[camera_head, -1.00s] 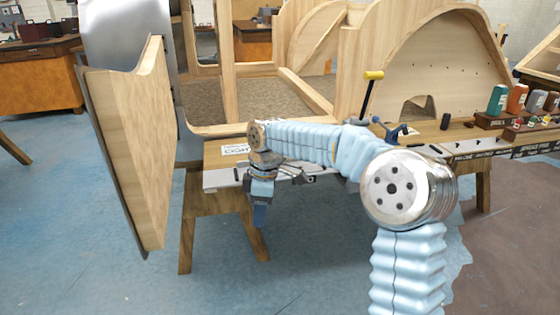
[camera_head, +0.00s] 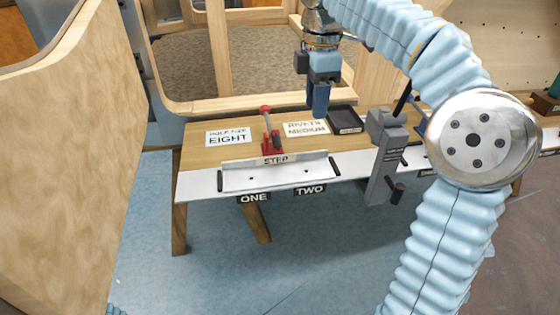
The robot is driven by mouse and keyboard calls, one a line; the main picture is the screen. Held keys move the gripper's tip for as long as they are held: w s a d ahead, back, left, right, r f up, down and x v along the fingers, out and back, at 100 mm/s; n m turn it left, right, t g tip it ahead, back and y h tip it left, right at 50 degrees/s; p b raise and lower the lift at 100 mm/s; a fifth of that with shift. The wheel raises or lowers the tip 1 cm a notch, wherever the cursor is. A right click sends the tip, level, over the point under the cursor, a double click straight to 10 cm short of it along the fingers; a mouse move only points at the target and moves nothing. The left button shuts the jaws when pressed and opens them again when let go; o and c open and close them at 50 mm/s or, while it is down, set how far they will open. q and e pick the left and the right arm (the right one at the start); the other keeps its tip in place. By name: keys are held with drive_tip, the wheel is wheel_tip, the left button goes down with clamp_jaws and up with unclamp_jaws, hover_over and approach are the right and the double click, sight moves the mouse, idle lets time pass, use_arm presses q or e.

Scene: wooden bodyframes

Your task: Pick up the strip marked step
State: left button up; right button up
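The strip marked STEP (camera_head: 245,178) is a long pale strip lying along the front of the wooden bench, with a dark-lettered STEP label on its upper edge. Small dark pieces stand at both of its ends. My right gripper (camera_head: 318,108) hangs above the bench, behind and to the right of the strip, apart from it. Its blue fingers point down and are seen edge-on, so whether they are open is unclear. Nothing shows held in it. My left gripper is not in view.
A red clamp-like tool (camera_head: 270,138) stands just behind the strip. A grey upright tool (camera_head: 384,165) stands to its right. A black tray (camera_head: 345,120) and cards marked EIGHT (camera_head: 228,138) and MEDIUM (camera_head: 306,129) lie behind. A large wooden panel (camera_head: 70,150) fills the left side.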

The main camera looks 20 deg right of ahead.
drive_tip(key=b, duration=0.1)
hover_over(314, 152)
wheel_tip(314, 152, down, 6)
wheel_tip(314, 152, down, 6)
drive_tip(key=shift+d+r+b, duration=0.1)
drive_tip(key=shift+r+b, duration=0.05)
drive_tip(key=shift+b, duration=0.35)
clamp_jaws()
